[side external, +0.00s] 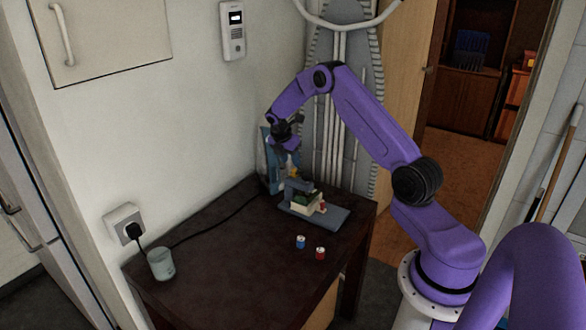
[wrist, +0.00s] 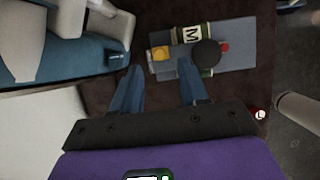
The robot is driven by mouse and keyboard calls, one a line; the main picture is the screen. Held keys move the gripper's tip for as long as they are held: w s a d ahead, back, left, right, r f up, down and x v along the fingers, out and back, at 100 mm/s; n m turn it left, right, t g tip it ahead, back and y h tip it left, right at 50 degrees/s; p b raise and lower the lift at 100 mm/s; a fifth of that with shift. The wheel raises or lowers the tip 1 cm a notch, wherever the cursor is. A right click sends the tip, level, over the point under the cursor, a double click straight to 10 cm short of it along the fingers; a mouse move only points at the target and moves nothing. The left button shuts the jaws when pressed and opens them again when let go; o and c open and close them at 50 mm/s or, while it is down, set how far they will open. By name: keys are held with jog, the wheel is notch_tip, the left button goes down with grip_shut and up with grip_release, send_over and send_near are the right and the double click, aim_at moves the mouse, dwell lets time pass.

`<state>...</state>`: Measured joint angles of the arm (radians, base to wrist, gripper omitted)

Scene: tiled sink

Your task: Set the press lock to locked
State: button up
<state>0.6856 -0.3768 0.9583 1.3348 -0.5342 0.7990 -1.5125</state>
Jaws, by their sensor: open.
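The press (side external: 299,195) stands on a blue-grey base plate (side external: 330,216) on the dark table. My gripper (side external: 290,160) is above the press, pointing down. In the wrist view its two blue fingers (wrist: 158,80) are apart, with nothing held between them.
A blue and white object (wrist: 70,50) stands beside the press, near the wall. A blue can (side external: 300,241) and a red can (side external: 320,253) stand in front of the plate. A pale cup (side external: 161,264) and a corded plug (side external: 133,231) are at left. The table's middle is clear.

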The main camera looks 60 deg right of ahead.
aim_at(294, 169)
jog(key=shift+x, duration=2.65)
